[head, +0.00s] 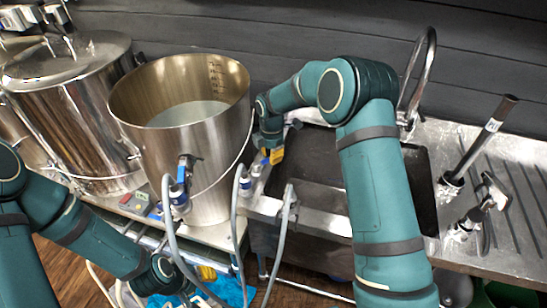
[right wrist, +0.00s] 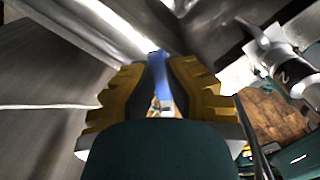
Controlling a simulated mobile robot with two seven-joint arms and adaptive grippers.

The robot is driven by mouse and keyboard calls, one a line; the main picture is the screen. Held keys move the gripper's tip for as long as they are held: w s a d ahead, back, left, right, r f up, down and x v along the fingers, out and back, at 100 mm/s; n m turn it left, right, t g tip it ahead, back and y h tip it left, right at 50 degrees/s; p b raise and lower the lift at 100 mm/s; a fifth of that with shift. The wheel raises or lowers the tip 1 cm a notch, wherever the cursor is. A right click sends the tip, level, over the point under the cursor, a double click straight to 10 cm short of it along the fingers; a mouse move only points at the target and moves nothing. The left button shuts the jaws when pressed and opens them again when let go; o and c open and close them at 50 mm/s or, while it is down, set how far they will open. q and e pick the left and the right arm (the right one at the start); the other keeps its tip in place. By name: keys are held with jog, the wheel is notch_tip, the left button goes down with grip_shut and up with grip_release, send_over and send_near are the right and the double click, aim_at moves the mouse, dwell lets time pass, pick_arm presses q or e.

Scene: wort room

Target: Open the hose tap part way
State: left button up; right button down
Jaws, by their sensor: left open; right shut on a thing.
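My right gripper (head: 272,156) reaches in beside the open steel kettle. In the right wrist view, its yellow-and-black fingers (right wrist: 161,88) are shut on a narrow blue handle (right wrist: 158,64), which I take to be the hose tap's lever. The tap body (head: 256,170) shows just below the gripper in the head view, at the sink's left edge, partly hidden. A grey hose (head: 236,225) with a blue fitting hangs just left of it. How far the lever is turned cannot be told. My left gripper (head: 199,274) is low at the lower left, open and away from the tap.
The open kettle (head: 222,135) holds liquid and has its own blue-handled valve (head: 183,172). A lidded steel vessel (head: 75,110) stands left. The dark sink (head: 310,165) and curved faucet (head: 428,60) are right. A valve marked 2 (right wrist: 285,75) shows in the wrist view.

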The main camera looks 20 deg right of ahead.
jog(key=shift+w+a+f+n, duration=0.2)
jog(key=shift+w+f+n, duration=0.1)
jog(key=shift+n, duration=0.7)
jog(key=c, duration=0.9)
grip_release()
jog(key=shift+w, duration=0.15)
jog(key=shift+r, duration=0.1)
jog(key=shift+r, duration=0.1)
notch_tip(320, 180, up, 12)
jog(key=shift+f, duration=0.1)
